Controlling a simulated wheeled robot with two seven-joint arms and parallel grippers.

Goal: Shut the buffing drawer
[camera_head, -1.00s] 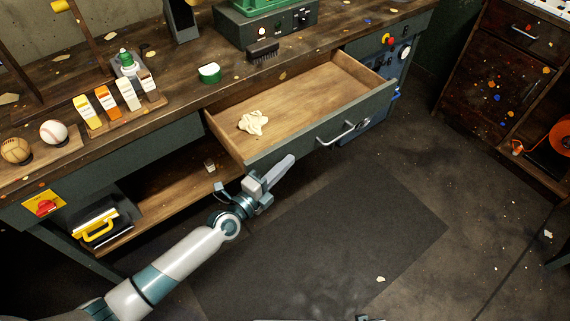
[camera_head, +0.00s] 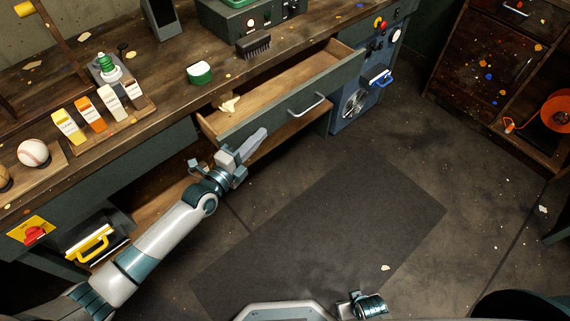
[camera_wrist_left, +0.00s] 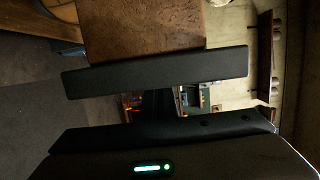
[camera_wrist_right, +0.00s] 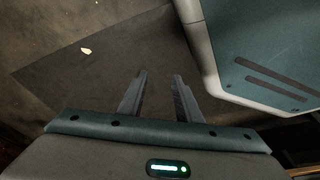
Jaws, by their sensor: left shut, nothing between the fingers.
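The buffing drawer (camera_head: 290,105) stands partly open below the bench top, with a dark green front, a wooden inside and a metal bar handle (camera_head: 305,106). The left wrist view shows a dark bar and brown wood close up, which I cannot identify surely. My right gripper (camera_wrist_right: 160,88) is open and empty, over the floor mat, away from the drawer.
A blue-handled panel (camera_head: 375,80) is right of the drawer. A dark mat (camera_head: 320,235) lies on clear floor.

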